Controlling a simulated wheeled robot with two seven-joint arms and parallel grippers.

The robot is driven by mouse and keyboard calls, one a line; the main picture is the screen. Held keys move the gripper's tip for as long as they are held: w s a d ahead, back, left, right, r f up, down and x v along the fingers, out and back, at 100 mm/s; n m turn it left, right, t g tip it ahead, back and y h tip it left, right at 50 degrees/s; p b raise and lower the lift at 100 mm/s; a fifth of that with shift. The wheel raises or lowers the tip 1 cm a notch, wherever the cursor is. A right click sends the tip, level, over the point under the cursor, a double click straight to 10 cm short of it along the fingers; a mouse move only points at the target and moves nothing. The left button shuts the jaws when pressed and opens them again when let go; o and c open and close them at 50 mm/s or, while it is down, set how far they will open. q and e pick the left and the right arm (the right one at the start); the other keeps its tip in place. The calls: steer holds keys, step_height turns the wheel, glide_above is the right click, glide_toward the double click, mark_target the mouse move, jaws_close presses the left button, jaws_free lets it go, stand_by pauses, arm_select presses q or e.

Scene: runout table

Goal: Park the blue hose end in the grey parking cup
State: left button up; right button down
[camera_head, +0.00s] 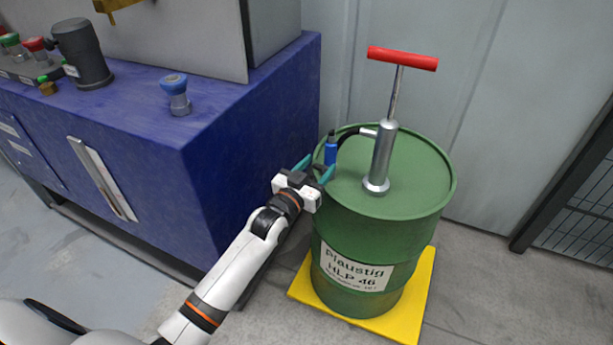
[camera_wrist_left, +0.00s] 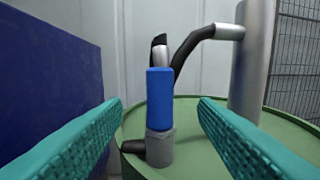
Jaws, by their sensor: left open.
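The blue hose end (camera_head: 331,152) stands upright over the green drum's lid, near its left edge. In the left wrist view the blue sleeve (camera_wrist_left: 160,98) has a silver neck with a black tip above it and a grey piece (camera_wrist_left: 160,148) below it. I cannot tell whether that piece is the grey parking cup or part of the hose end. My left gripper (camera_head: 314,170) is open, and its teal fingers lie to either side of the blue sleeve in the wrist view (camera_wrist_left: 160,112), with visible gaps. My right gripper is not in view.
The green drum (camera_head: 350,235) stands on a yellow base (camera_head: 418,300). A silver pump (camera_head: 382,158) with a red T-handle (camera_head: 402,58) rises from its lid. The blue cabinet (camera_head: 240,150) at left carries a dark grey cylinder (camera_head: 82,55) and a small blue-topped fitting (camera_head: 175,95).

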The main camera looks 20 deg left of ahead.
arm_select(q)
steer(key=s, duration=0.3)
steer(key=s+a, duration=0.1)
steer(key=s, duration=0.1)
steer(key=shift+s+f, duration=0.1)
steer(key=shift+s, duration=0.05)
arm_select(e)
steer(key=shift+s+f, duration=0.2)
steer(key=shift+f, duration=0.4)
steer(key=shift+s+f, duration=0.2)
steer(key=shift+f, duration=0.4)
